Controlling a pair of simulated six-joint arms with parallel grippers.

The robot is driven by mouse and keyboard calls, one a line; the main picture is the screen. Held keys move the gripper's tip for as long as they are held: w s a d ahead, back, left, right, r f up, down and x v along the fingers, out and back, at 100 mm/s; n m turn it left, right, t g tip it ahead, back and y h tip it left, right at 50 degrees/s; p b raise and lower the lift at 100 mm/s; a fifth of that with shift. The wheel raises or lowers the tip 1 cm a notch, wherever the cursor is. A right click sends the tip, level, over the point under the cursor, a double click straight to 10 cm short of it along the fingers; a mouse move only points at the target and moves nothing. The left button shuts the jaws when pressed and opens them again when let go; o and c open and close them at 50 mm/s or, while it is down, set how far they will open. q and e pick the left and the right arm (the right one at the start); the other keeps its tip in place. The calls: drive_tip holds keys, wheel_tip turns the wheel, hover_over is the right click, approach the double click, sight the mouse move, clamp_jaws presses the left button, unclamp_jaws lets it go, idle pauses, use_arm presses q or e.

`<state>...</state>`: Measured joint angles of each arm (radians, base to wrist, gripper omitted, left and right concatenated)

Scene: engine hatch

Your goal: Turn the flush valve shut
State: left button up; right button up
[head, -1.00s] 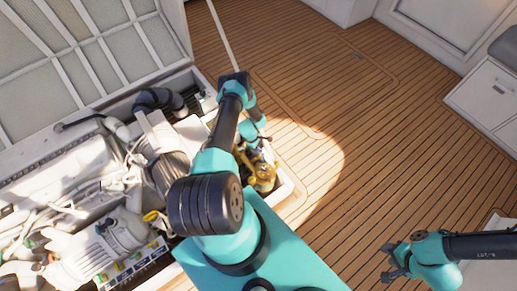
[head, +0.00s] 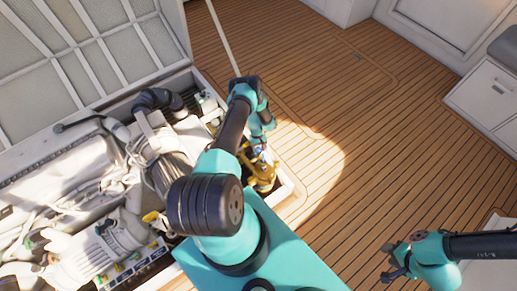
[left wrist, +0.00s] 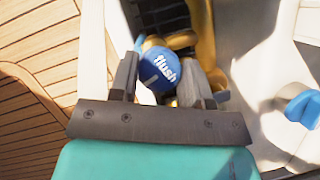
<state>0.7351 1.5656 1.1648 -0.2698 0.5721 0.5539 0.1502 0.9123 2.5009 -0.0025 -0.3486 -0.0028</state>
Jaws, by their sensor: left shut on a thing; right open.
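The flush valve's round blue cap, marked "flush" (left wrist: 160,68), sits between the two dark fingers of my left gripper (left wrist: 160,78) in the left wrist view. The gripper is shut on this blue handle. The brass valve body (head: 262,176) shows in the head view at the right end of the open engine hatch, below my left gripper (head: 259,146). My arm and gripper hide most of the handle there. My right gripper (head: 392,262) is open and empty above the deck at the lower right.
A second blue handle (left wrist: 302,106) is at the right edge of the left wrist view. The white engine (head: 105,240) and a black hose (head: 157,99) fill the hatch to the left. The raised hatch lid (head: 85,60) stands behind. The wooden deck (head: 350,130) to the right is clear.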

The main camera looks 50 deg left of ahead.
use_arm(q)
drive_tip(key=shift+d+m+g+y, duration=0.1)
drive_tip(key=shift+m+g+y, duration=0.45)
drive_tip(key=shift+m, duration=1.45)
drive_tip(key=o, duration=0.9)
drive_tip(key=v, duration=1.7)
drive_tip(key=shift+w+r, duration=0.15)
